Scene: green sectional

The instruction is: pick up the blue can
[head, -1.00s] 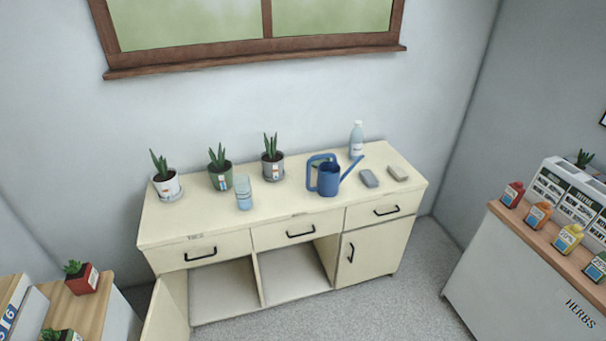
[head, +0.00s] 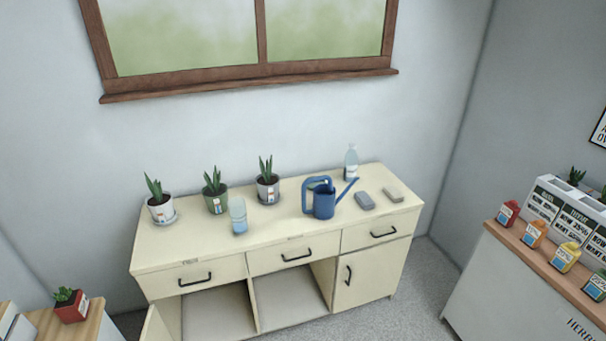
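A blue watering can (head: 324,203) stands upright on top of a cream cabinet (head: 285,236). Its handle is on the left and its long spout points up to the right. Nothing touches it. Neither of my grippers shows in the head view.
A cabinet door hangs open at lower left (head: 157,326). A counter with coloured bottles (head: 534,233) stands at right. Grey floor lies between.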

